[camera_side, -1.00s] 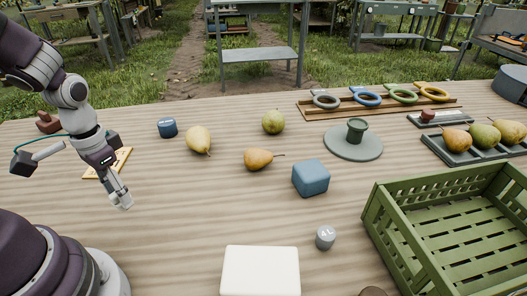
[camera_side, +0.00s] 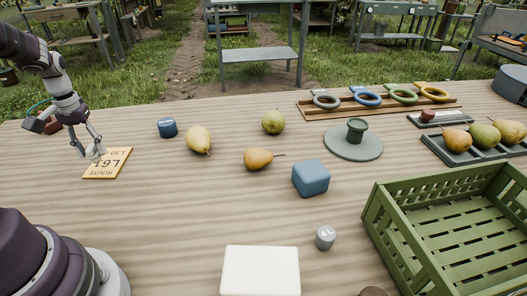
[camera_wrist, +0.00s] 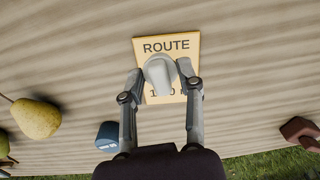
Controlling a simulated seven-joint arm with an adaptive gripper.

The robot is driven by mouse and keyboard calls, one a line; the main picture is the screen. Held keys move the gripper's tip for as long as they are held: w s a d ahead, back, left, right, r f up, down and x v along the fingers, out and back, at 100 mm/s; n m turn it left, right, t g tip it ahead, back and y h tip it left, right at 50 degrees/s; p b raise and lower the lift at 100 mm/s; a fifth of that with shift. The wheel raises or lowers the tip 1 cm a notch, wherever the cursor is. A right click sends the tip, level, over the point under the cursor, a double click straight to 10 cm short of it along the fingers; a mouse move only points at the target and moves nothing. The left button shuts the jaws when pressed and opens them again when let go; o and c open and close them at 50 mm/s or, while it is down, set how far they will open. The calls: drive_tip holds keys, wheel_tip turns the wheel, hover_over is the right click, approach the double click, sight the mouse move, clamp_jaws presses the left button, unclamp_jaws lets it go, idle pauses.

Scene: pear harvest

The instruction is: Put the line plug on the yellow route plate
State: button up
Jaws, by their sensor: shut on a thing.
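The yellow route plate (camera_side: 107,168) lies flat on the table at the left in the side view; its word ROUTE also shows on it in the wrist view (camera_wrist: 172,46). My gripper (camera_wrist: 160,82) is shut on a pale grey line plug (camera_wrist: 158,72). In the wrist view the plug covers the middle of the plate, between my two fingertips. In the side view my gripper (camera_side: 95,154) is at the plate's far left part, and the plug is hard to make out there. I cannot tell whether the plug touches the plate.
A reddish-brown object (camera_wrist: 300,132) is near the table's edge. A small grey cylinder (camera_side: 325,237) stands beside a green crate (camera_side: 400,235). The table in front of the plate is clear.

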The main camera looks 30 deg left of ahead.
sight(98, 157)
drive_tip(key=shift+w+a+f, duration=0.25)
drive_tip(key=shift+w+a, duration=0.15)
drive_tip(key=shift+a, duration=0.15)
drive_tip(key=shift+f, duration=1.55)
drive_tip(key=shift+f, duration=0.1)
drive_tip(key=o, duration=0.8)
drive_tip(key=shift+c, duration=0.2)
